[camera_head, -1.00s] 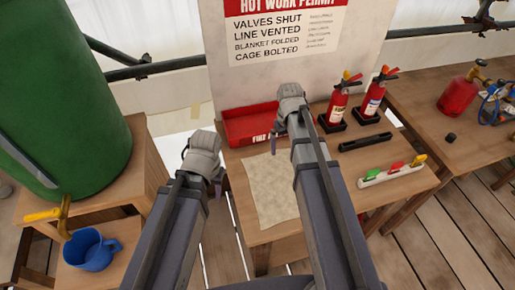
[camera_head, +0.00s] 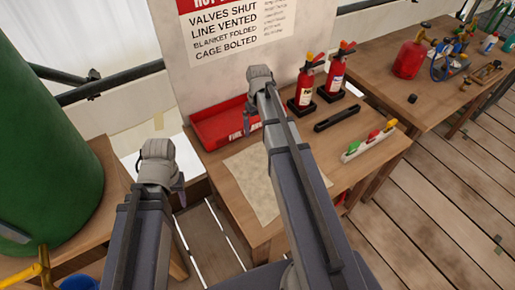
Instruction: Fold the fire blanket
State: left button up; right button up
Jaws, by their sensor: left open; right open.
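The fire blanket (camera_head: 253,180) is a pale beige cloth lying flat on the wooden table, partly hidden behind my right arm. A red tray (camera_head: 212,124) with white lettering stands behind it. My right gripper (camera_head: 249,116) is above the table near the tray's right end; its fingers are mostly hidden by the wrist, and it looks empty. My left gripper (camera_head: 181,192) is left of the blanket, off the table's left edge, pointing down and empty. Neither gripper visibly touches the blanket.
Two red extinguishers (camera_head: 304,86) (camera_head: 334,75) stand in black bases at the back. A black bar (camera_head: 337,118) and a white rack (camera_head: 369,142) with coloured pieces lie at the right. A green tank (camera_head: 38,140) stands left; a second table (camera_head: 390,92) holds a red cylinder (camera_head: 410,60).

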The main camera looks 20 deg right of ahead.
aim_at(258, 147)
notch_tip(258, 147, down, 9)
jog(key=b, duration=0.8)
jog(key=shift+f+b, duration=0.1)
jog(key=shift+b, duration=0.2)
jog(key=shift+s, duration=0.1)
jog(key=shift+c, duration=0.5)
